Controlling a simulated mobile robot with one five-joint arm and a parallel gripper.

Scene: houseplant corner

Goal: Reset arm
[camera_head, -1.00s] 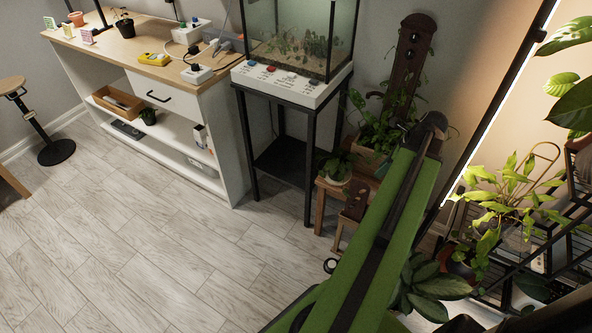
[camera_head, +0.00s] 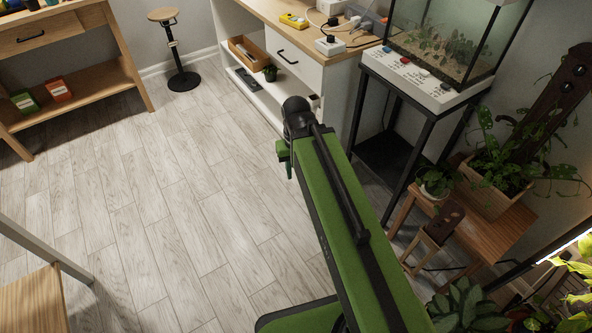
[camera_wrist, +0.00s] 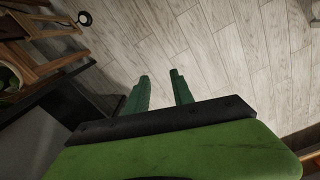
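My gripper (camera_wrist: 160,90) shows in the wrist view as two green fingers set apart, with bare floor visible between them. Nothing is held between them. In the head view my green arm reaches up from the bottom right, and part of my gripper (camera_head: 285,155) shows as a small green piece below the dark wrist joint. The arm's end is over the open wood-plank floor (camera_head: 185,215), in front of the white desk.
A white desk (camera_head: 335,75) stands at the back, with a stool (camera_head: 182,80) to its left. An aquarium stand (camera_head: 425,100) and a small plant bench (camera_head: 500,225) are on the right. A wooden shelf (camera_head: 70,80) stands at upper left. The middle floor is clear.

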